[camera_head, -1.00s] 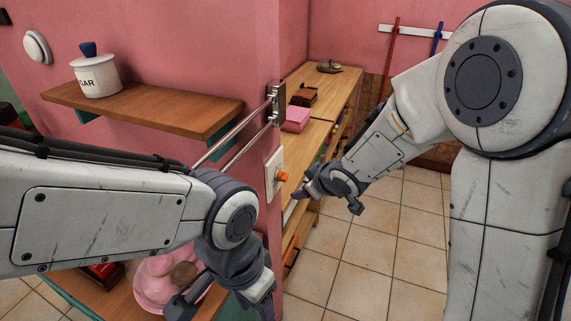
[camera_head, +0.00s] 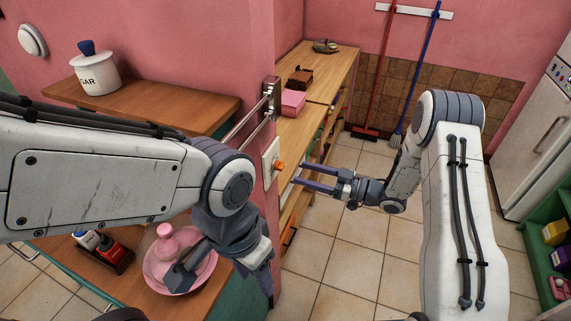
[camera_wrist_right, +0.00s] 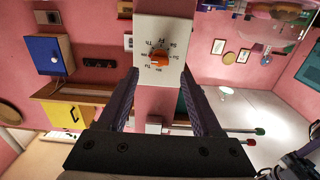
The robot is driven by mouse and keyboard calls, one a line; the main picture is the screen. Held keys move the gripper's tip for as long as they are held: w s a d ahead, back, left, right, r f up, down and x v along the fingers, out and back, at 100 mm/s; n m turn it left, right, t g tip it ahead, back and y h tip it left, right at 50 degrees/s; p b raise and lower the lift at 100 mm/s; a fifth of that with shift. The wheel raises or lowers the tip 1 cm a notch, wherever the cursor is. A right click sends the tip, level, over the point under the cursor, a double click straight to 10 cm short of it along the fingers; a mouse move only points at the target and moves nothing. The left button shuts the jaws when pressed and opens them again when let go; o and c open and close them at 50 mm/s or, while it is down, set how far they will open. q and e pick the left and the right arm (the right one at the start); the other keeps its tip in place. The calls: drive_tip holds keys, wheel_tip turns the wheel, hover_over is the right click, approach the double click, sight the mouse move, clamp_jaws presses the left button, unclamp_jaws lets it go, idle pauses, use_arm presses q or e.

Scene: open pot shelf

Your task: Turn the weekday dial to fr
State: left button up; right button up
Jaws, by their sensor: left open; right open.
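The weekday dial is an orange knob (camera_head: 279,166) on a white plate (camera_head: 268,164), mounted on the end of the pink wall. In the right wrist view the knob (camera_wrist_right: 159,59) sits on its plate with day letters around it, seen upside down; I cannot tell surely which day it points to. My right gripper (camera_head: 300,176) is open, its fingers pointing at the dial from the right. In the right wrist view its tips (camera_wrist_right: 160,78) lie just below the knob, apart from it, with nothing between them.
A pink dish (camera_head: 165,285) stands on the lower shelf near my left gripper. A metal rail (camera_head: 250,122) sticks out above the dial. A sugar jar (camera_head: 98,72) stands on the upper shelf. The tiled floor to the right is open.

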sight(279, 166)
drive_tip(key=p+x, duration=0.2)
drive_tip(key=x, duration=0.4)
drive_tip(key=shift+w+a, duration=0.15)
drive_tip(key=shift+a, duration=0.15)
clamp_jaws()
